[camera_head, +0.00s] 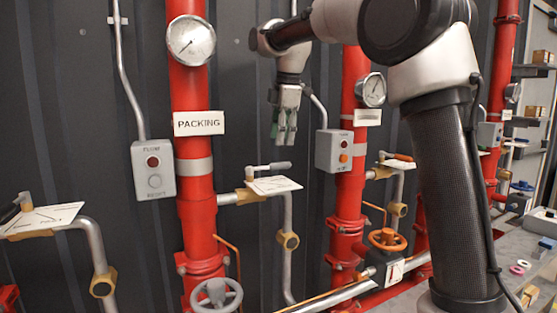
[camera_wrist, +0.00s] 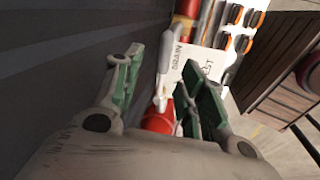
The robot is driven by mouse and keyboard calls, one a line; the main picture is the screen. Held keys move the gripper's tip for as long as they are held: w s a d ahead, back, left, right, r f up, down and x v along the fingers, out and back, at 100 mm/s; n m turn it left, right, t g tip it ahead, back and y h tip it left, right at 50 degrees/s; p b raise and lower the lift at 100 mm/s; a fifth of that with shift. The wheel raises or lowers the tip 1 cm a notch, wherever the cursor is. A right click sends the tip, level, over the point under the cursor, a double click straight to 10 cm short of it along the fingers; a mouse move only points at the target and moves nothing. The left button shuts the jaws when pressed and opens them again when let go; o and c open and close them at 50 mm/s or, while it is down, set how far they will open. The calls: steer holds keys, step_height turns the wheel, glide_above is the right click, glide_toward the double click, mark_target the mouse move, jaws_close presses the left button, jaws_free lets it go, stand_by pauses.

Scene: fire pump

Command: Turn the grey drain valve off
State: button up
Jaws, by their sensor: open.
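The grey drain valve's lever (camera_head: 281,167) sits over a white label plate (camera_head: 273,186) on the brass-fitted branch of the PACKING riser, its dark grey grip pointing right. The plate's lettering is too small to read in the head view.
The red PACKING riser (camera_head: 195,110) stands left of the valve, with a gauge (camera_head: 190,40) and button box (camera_head: 153,170). Another button box (camera_head: 334,150) is close on the right. An orange-handled lever (camera_head: 398,157) and orange handwheel (camera_head: 387,239) are further right.

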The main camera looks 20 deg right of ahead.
mark_target(270, 167)
steer(key=shift+n, duration=0.9)
steer(key=x, duration=0.8)
steer(key=shift+s+d+f, duration=0.1)
steer(key=shift+s+d, duration=0.05)
steer(key=shift+s, duration=0.25)
jaws_close()
